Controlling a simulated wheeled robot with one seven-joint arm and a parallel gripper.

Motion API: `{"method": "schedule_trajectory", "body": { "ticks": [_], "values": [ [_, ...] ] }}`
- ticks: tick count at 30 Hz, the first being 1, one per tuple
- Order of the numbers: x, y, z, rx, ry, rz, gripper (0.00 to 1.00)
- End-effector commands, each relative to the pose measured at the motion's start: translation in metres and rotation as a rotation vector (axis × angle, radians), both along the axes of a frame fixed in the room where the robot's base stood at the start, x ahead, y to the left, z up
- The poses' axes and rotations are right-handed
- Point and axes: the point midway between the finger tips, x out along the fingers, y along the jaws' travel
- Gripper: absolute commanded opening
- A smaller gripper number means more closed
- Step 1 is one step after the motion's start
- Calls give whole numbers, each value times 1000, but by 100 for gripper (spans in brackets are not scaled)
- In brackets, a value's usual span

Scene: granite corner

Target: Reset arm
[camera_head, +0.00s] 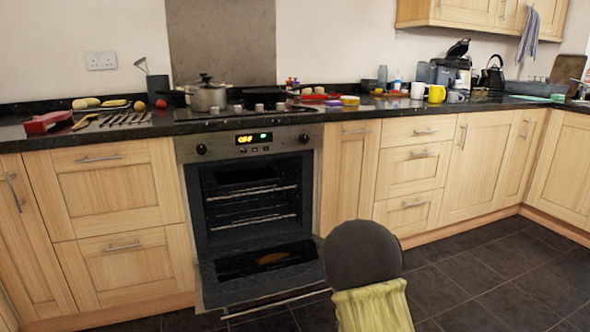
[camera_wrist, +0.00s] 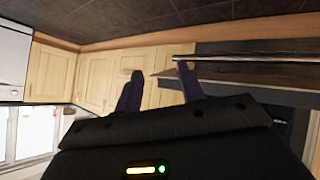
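My gripper (camera_wrist: 160,72) shows in the wrist view as two dark purple fingers standing apart, with nothing held between them. The wrist view is upside down, with the dark floor (camera_wrist: 120,22) at the top. The oven door's metal bar (camera_wrist: 245,60) appears behind the right finger, and I cannot tell the distance between them. In the head view the oven (camera_head: 250,200) has its door (camera_head: 262,277) folded down, with a brown item (camera_head: 272,258) on the door. I cannot make out my gripper in the head view.
A dark rounded shape with yellow-green cloth (camera_head: 372,307) stands before the oven; I cannot tell what it is. The black counter (camera_head: 200,126) carries a pot (camera_head: 208,97), a red box (camera_head: 48,122) and mugs (camera_head: 436,94). The tiled floor (camera_head: 490,285) at right is clear.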

Motion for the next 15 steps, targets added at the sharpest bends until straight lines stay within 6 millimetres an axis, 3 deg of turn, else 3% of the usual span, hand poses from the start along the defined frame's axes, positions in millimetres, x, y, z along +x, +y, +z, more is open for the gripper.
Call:
{"method": "schedule_trajectory", "body": {
  "ticks": [1, 15],
  "values": [
    [-12, 2, 27, 53, 37, -9, 39],
    [-158, 25, 151, 325, 437, -24, 39]
  ]
}}
